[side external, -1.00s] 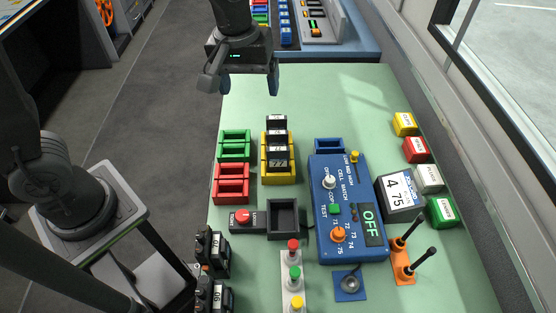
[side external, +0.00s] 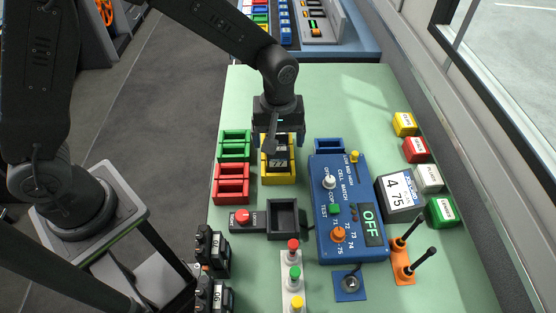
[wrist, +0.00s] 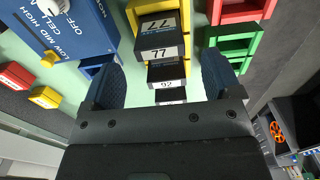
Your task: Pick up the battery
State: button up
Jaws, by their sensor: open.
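Black batteries with white labels stand in a yellow holder (side external: 279,181) on the green table. The front battery (side external: 278,162) reads 77; it also shows in the wrist view (wrist: 159,40), with 77 on two faces. Behind it is a battery (wrist: 166,73) reading 92. My gripper (wrist: 162,72) is open, with one blue finger on each side of the batteries. In the side view my gripper (side external: 278,140) is over the back part of the yellow holder and hides the rear battery. Whether the fingers touch anything cannot be told.
Left of the yellow holder are a green holder (side external: 234,145) and a red holder (side external: 231,184), both empty. A blue control box (side external: 345,220) stands to the right. More batteries (side external: 213,250) are at the front left. A black tray (side external: 286,219) lies in front.

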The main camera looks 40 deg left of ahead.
aim_at(278, 148)
jog(key=f, duration=0.5)
jog(key=shift+s+d+f, duration=0.1)
jog(key=shift+s+d, duration=0.05)
jog(key=shift+s, duration=0.05)
jog(key=c, duration=1.1)
